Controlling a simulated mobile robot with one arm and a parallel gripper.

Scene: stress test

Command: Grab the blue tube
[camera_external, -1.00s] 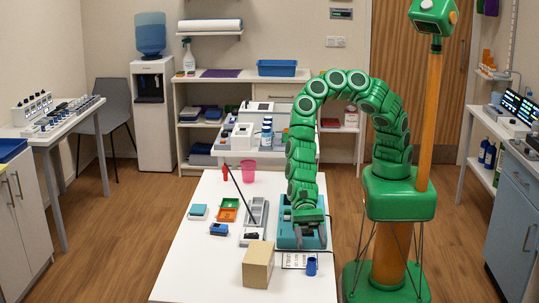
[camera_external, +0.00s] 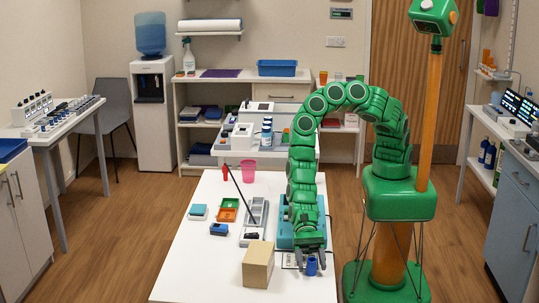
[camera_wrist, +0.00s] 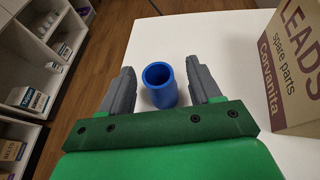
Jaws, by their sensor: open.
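The blue tube (camera_external: 311,266) stands upright near the front right edge of the white table (camera_external: 205,275). In the wrist view the blue tube (camera_wrist: 161,88) shows its open top and lies between my two grey fingers, with a gap on each side. My gripper (camera_external: 311,258) points down at the tube; in the wrist view my gripper (camera_wrist: 160,82) is open and empty. I cannot tell how far down along the tube the fingertips reach.
A cardboard box (camera_external: 258,264) stands left of the tube, close to my gripper; it also shows in the wrist view (camera_wrist: 300,60). A teal tray (camera_external: 287,238) lies behind the gripper. Small boxes and trays (camera_external: 228,214) lie farther left.

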